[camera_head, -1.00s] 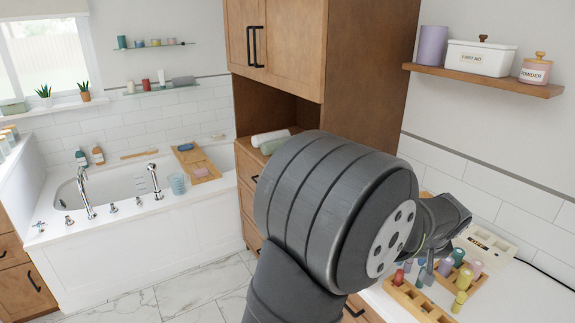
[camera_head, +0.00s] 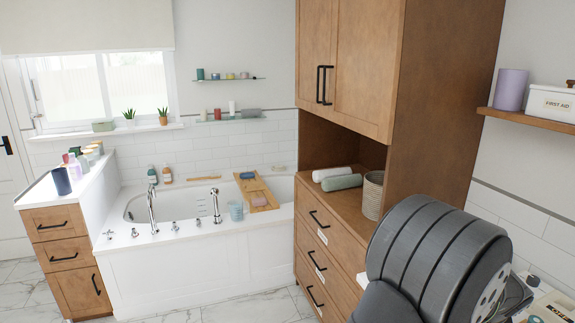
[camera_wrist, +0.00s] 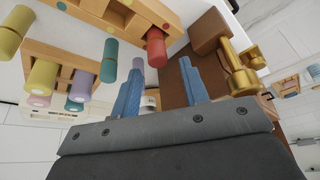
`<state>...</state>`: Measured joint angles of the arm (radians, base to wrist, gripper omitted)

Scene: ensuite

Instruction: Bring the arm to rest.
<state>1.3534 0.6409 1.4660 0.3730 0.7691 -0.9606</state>
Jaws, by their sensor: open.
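My arm (camera_head: 430,262) fills the lower right of the head view, with its large dark grey joint in front of the counter. My gripper (camera_wrist: 161,88) shows in the wrist view with its two blue fingers spread apart and nothing between them. Beyond the fingers are a wooden block holding a red peg (camera_wrist: 156,47), a teal bottle (camera_wrist: 109,60) and a brown block with a brass piece (camera_wrist: 238,68). The gripper itself is hidden in the head view.
A tall wooden cabinet (camera_head: 430,120) stands left of my arm, with towels (camera_head: 342,182) and a basket (camera_head: 373,195) in its niche. A wall shelf (camera_head: 530,118) with a first aid box (camera_head: 552,103) is at right. A bathtub (camera_head: 190,262) and open floor lie farther left.

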